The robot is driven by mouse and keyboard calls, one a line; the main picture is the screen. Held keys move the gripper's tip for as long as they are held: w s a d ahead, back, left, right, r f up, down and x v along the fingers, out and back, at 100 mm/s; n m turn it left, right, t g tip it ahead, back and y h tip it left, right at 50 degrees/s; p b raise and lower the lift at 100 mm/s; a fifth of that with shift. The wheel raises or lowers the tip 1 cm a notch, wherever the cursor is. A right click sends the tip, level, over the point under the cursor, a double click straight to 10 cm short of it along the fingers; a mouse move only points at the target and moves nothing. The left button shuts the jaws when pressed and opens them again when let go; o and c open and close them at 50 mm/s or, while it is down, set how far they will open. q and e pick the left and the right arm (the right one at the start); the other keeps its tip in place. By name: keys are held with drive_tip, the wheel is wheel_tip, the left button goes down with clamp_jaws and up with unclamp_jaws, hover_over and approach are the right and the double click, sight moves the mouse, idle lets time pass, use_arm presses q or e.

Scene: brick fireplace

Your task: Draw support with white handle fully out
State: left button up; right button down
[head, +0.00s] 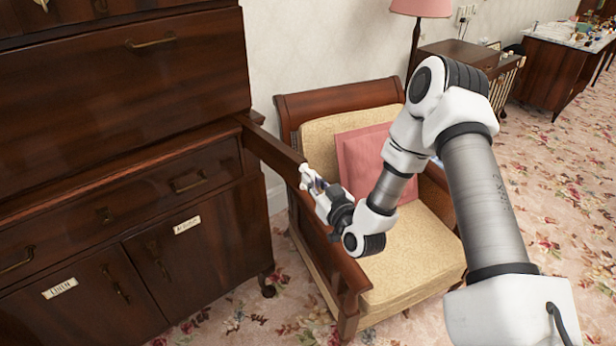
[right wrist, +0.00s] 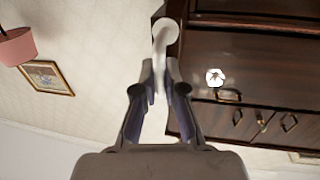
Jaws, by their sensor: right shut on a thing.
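The support (head: 270,148) is a dark wooden bar that juts out from the right front of the dark wooden cabinet, beside the armchair. My right gripper (head: 308,178) is at its outer end. In the right wrist view, my right gripper (right wrist: 160,75) is shut on the white handle (right wrist: 165,32), whose round pale end shows just beyond the fingertips. In the head view the handle is mostly hidden by the fingers. My left gripper is not in view.
The cabinet (head: 100,130) has drawers and labelled doors. An armchair (head: 410,250) with a pink cushion (head: 362,155) stands close under my right arm. A second white round thing (right wrist: 215,77) shows on the cabinet front. Carpet is free at the right.

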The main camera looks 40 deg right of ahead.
drive_tip(key=shift+f, duration=0.1)
drive_tip(key=c, duration=1.6)
unclamp_jaws()
drive_tip(key=shift+s, duration=0.1)
drive_tip(key=o, duration=0.4)
drive_tip(key=shift+s, duration=0.1)
drive_tip(key=s, duration=0.4)
drive_tip(key=s+a, duration=0.1)
drive_tip(key=s, duration=0.7)
drive_tip(key=shift+s+a, duration=0.1)
drive_tip(key=shift+a, duration=0.1)
